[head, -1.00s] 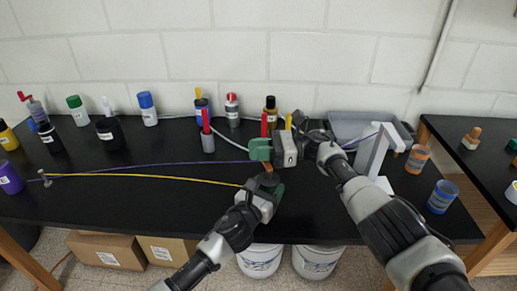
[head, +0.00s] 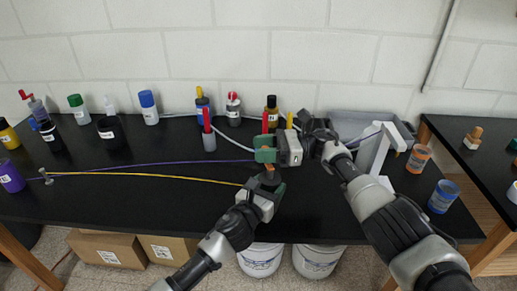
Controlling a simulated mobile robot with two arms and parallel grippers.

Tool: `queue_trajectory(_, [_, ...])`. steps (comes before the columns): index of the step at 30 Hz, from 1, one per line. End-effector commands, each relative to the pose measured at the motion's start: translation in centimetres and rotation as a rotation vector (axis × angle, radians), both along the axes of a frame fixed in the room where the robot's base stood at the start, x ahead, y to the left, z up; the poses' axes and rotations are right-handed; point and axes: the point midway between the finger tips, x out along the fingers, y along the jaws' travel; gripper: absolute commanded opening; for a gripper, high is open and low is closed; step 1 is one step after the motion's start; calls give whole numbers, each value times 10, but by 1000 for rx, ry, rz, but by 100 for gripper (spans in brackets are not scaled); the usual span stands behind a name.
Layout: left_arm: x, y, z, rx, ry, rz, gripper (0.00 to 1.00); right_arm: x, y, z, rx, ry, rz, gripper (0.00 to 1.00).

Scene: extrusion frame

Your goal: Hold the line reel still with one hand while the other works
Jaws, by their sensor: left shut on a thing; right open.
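My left gripper (head: 268,183) is shut on a small orange-brown piece (head: 269,176), which appears to be the line reel, near the table's front middle. Its fingers and body hide much of the piece. A yellow line (head: 150,176) runs from a small metal post (head: 46,177) at the left to beside my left gripper. A purple line (head: 160,164) runs from near the same post toward my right gripper (head: 264,149). My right gripper is open, just above and behind the left one in the picture. I cannot tell whether it touches the purple line.
Several bottles stand along the back, including a blue-capped one (head: 148,108) and a brown one (head: 271,110). A red-topped marker (head: 208,132) stands nearer. A grey tray (head: 352,124) and white stand (head: 372,150) are at right. The black table (head: 130,205) is clear at front left.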

Motion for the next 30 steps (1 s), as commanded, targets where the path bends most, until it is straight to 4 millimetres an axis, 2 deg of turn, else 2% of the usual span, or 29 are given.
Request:
queue_trajectory(6, [0,0,0,0,1,1,34,6,-39,0,-2,0,-4,47])
queue_trajectory(12, [0,0,0,0,1,1,34,9,-60,0,-1,1,-1,47])
queue_trajectory(30, [0,1,0,0,1,1,34,9,-63,-1,0,1,0,47])
